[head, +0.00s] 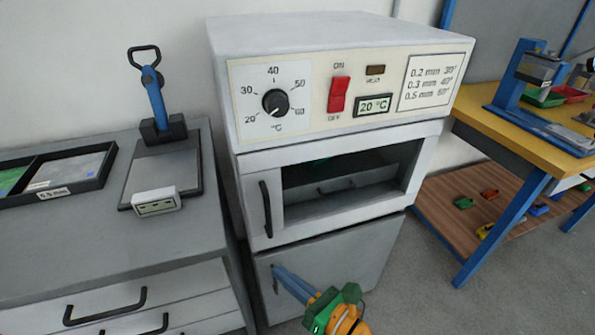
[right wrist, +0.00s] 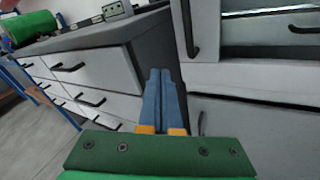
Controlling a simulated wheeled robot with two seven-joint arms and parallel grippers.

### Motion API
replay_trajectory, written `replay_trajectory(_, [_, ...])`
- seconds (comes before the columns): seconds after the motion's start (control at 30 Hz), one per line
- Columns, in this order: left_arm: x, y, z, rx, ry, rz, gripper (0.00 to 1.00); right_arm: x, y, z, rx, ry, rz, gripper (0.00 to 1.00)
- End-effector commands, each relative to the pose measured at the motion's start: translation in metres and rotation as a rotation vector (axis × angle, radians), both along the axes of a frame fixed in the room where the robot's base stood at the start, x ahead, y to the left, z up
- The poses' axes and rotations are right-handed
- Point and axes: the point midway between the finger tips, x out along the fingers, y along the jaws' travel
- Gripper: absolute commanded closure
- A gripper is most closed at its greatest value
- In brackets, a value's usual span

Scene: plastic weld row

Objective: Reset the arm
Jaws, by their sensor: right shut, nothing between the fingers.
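My right gripper (head: 279,272) is low in front of the lower door of the oven cabinet, at the bottom middle of the head view. Its blue fingers are together with nothing between them. In the right wrist view the shut fingers (right wrist: 160,75) point toward the gap between the grey drawer cabinet and the oven. My left gripper does not show in the head view. A green arm part shows at the upper left of the right wrist view.
The oven (head: 330,140) has a dial, a red switch and a display reading 20 °C. The drawer cabinet (head: 60,230) at left bears a clamp device (head: 158,95) and a black tray (head: 100,182). A yellow-topped table (head: 510,140) stands at right, with grey floor before it.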

Motion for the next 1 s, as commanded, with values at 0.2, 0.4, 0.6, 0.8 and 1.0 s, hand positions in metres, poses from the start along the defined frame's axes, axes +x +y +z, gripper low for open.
replay_trajectory(0.2, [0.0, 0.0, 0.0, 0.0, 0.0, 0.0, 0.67, 0.012, -0.125, -0.18, 0.626, 0.991, -0.71, 1.0])
replay_trajectory(0.4, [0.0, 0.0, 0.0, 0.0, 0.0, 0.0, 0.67, -0.102, -0.208, -0.31, 1.203, 1.486, -1.428, 1.0])
replay_trajectory(0.6, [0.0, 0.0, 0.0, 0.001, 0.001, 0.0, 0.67, -0.23, -0.235, -0.367, 1.63, 1.601, -2.02, 1.0])
replay_trajectory(0.8, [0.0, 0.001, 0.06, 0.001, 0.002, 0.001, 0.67, -0.302, -0.236, -0.319, -1.602, -1.327, 2.026, 1.0])
replay_trajectory(1.0, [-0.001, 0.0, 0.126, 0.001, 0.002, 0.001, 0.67, -0.301, -0.236, -0.253, -1.605, -1.336, 2.03, 1.0])
